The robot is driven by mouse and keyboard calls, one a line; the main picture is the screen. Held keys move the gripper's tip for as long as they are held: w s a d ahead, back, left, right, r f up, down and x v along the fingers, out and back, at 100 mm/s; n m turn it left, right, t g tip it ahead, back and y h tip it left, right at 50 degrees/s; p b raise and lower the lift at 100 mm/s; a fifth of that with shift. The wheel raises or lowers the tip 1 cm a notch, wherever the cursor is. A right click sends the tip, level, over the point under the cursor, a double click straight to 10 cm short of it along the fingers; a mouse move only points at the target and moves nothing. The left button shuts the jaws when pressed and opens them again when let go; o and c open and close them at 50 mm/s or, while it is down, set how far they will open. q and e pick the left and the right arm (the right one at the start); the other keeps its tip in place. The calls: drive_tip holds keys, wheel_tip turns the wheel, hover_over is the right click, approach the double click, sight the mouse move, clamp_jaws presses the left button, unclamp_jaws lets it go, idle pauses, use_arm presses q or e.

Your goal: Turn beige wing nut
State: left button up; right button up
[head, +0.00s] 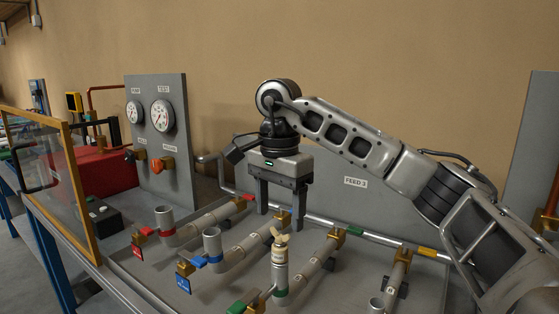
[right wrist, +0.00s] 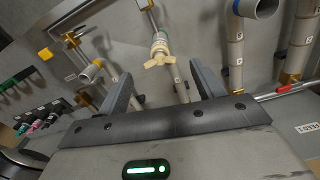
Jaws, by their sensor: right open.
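The beige wing nut (head: 281,238) sits on top of an upright beige pipe piece (head: 280,262) with a green band, in the front middle of the head view. In the right wrist view the wing nut (right wrist: 160,60) shows between and beyond my fingertips, its wings spread sideways. My right gripper (head: 281,218) is open and empty, pointing down, and looks above and behind the nut in the head view. Its fingers also show in the right wrist view (right wrist: 162,80). I see no contact with the nut. My left gripper is not in view.
Upright pipe stubs with a red band (head: 165,220) and a blue band (head: 212,243) stand left of the nut. Another pipe run with a brass fitting (head: 402,255) lies to its right. A gauge panel (head: 176,88) and a framed clear pane (head: 45,170) stand at left.

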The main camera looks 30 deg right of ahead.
sight(280, 230)
wheel_tip(280, 230, up, 12)
idle(0.4)
drive_tip(key=shift+s+f, duration=0.1)
drive_tip(key=shift+f, duration=0.1)
